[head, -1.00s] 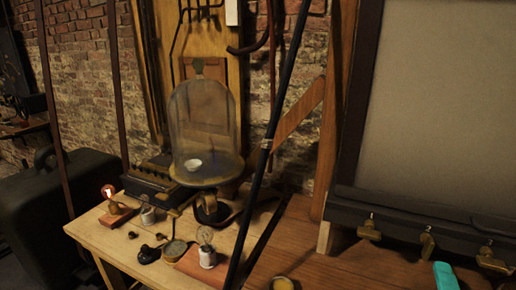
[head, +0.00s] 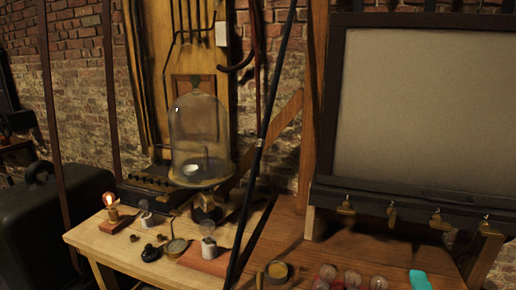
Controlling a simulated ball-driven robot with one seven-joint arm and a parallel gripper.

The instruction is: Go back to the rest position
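My gripper is not in view. On the pale wooden table (head: 90,239) stand two small jars with white lower parts: one jar (head: 209,250) near the front and another jar (head: 146,219) further back left. A lit bulb (head: 109,200) stands on a small wooden base at the table's left end. Several reddish round glass tops (head: 352,279) show at the bottom edge; their lower parts are cut off. A turquoise object (head: 420,280) is beside them, also cut off.
A dark case (head: 35,235) stands at left. A large framed pale panel (head: 435,100) fills the right.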

